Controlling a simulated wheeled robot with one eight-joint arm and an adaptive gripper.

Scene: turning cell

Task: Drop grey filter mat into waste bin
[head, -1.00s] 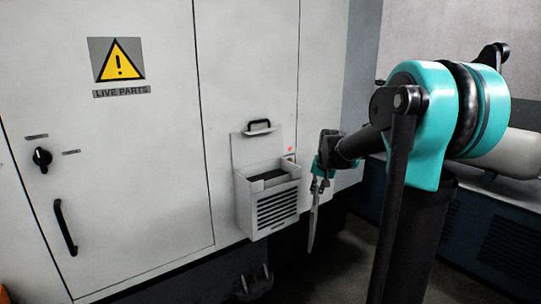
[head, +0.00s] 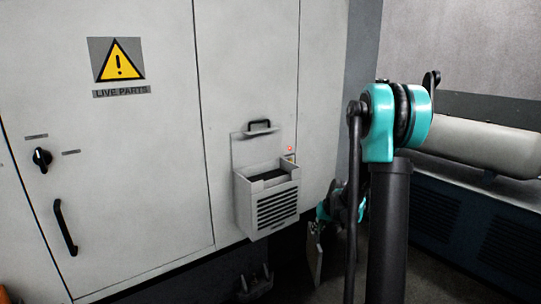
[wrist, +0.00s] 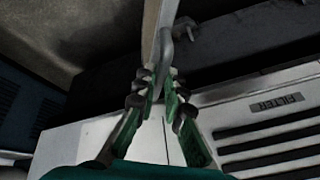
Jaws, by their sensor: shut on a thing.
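My gripper (head: 319,222) is low and right of the filter box, partly behind my arm in the head view. In the wrist view my gripper (wrist: 160,88) is shut on a flat, light grey panel that I take for the grey filter mat (wrist: 151,22). It is seen nearly edge-on, with a grey loop (wrist: 166,48) at the fingertips. In the head view the grey filter mat (head: 315,258) hangs below the gripper, apart from the cabinet. I cannot make out a waste bin in either view.
The open filter box (head: 268,205), with a dark inside and slotted front, is fixed to the cabinet (head: 150,170). Its raised lid (head: 257,148) has a black handle. A dark bracket (head: 256,280) is below. Blue machinery (head: 465,215) with a grey cylinder stands right.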

